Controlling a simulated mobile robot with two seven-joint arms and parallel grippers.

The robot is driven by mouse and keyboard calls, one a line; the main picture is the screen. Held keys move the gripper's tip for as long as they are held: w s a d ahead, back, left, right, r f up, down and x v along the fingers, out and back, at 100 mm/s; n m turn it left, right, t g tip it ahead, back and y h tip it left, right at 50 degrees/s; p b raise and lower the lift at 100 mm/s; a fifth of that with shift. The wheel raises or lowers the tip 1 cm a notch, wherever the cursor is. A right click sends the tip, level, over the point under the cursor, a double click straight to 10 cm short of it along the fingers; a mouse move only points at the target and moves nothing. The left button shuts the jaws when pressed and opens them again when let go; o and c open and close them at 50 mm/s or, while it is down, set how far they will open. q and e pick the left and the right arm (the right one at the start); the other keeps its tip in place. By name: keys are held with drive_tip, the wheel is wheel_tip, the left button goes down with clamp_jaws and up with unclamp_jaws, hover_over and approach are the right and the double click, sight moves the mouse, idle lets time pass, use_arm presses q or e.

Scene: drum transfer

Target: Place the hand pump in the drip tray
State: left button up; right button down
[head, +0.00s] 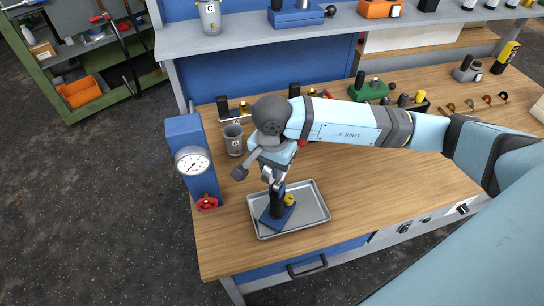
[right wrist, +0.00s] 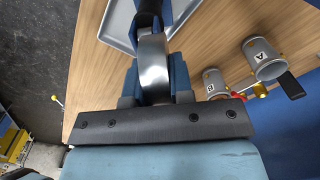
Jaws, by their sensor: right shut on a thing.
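In the right wrist view, a shiny metal part of the pump (right wrist: 154,68) sits between the blue fingers; the tray's edge (right wrist: 118,28) shows beyond. My left gripper is not in view.
A blue stand with a pressure gauge (head: 192,161) and red valve knob (head: 207,203) is left of the tray. Table right of the tray (head: 400,190) is clear.

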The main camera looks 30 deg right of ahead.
drive_tip(key=shift+r, duration=0.1)
drive_tip(key=c, duration=1)
unclamp_jaws()
wheel_tip(320, 180, up, 12)
drive_tip(key=shift+b, duration=1.05)
drive_tip(key=shift+s, duration=0.1)
